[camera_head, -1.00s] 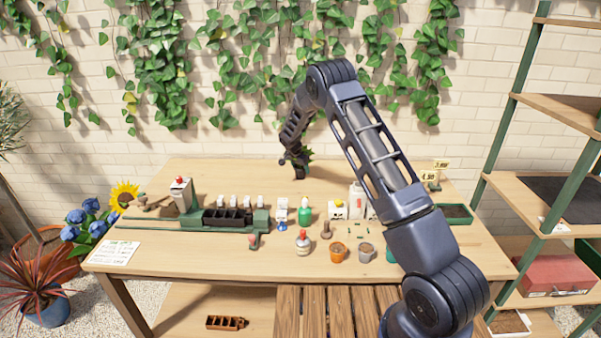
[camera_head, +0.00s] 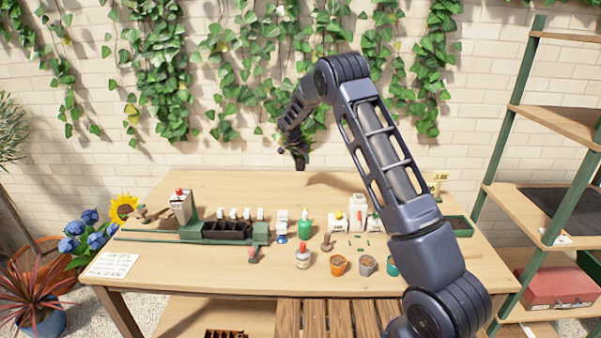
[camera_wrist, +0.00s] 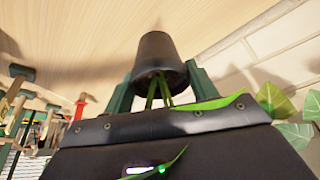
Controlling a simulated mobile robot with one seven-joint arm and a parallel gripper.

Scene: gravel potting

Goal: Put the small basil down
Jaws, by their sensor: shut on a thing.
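My gripper (camera_head: 298,150) is above the back edge of the wooden table (camera_head: 220,185) in the head view. In the wrist view my gripper (camera_wrist: 160,82) has its dark green fingers on either side of a small dark pot (camera_wrist: 158,55). It is shut on this pot, which I take as the small basil. Green stems and leaves (camera_wrist: 238,103) extend from the pot's rim towards my wrist. In the head view the plant is mostly hidden by my gripper and looks very small and dark. I see no clear contact between the pot and the table.
The back middle of the table is clear. Nearer the front stand a black-celled tray (camera_head: 227,230), a green bottle (camera_head: 305,225), a red-topped bottle (camera_head: 303,257), an orange pot (camera_head: 338,265) and a grey pot (camera_head: 367,265). Ivy (camera_head: 240,70) hangs on the wall behind.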

